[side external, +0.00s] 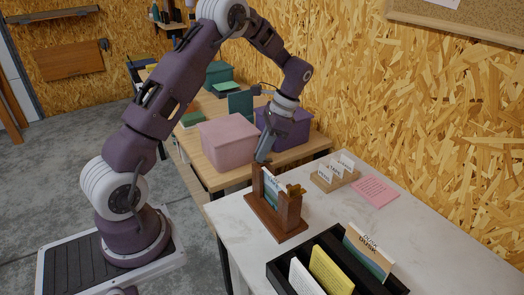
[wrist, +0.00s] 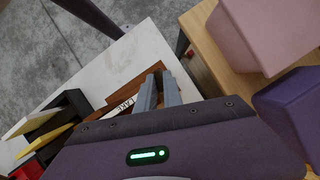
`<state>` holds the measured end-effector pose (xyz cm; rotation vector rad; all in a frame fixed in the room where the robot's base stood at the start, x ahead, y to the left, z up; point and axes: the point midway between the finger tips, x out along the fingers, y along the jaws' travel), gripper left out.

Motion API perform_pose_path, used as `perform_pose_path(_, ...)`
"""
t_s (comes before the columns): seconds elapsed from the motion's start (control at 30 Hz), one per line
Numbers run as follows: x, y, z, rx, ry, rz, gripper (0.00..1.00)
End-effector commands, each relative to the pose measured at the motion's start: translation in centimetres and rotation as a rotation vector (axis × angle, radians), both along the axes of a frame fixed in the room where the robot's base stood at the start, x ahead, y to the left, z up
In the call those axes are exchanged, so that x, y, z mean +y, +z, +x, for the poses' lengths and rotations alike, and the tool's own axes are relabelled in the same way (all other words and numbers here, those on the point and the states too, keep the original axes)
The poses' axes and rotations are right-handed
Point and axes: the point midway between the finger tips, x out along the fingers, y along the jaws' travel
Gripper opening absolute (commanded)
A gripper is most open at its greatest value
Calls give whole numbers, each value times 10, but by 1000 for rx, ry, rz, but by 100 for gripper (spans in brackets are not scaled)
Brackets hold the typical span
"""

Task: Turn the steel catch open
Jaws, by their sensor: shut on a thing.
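A brown wooden stand (side external: 276,222) with two upright posts sits on the white tabletop, with a printed card (side external: 271,189) upright between the posts. A brass-coloured catch (side external: 296,190) shows on top of the right post. My gripper (side external: 261,161) points down at the top of the left post. Its two grey fingers (wrist: 158,92) show close together over the stand in the wrist view. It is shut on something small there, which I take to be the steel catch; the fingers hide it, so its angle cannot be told.
A black tray (side external: 282,267) with several cards stands in front. A small wooden card holder (side external: 335,178) and a pink note (side external: 375,190) lie behind right. Pink (side external: 229,141) and purple (side external: 285,128) boxes stand on the wooden bench close behind my gripper.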

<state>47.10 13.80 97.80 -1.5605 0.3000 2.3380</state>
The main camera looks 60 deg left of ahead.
Motion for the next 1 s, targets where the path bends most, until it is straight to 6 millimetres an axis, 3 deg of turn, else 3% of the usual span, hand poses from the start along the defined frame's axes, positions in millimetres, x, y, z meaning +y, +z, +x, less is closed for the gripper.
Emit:
perform_pose_path(0.5,2,1,2,-4,329,0,0)
perform_pose_path(1.0,2,1,2,-5,397,-1,0)
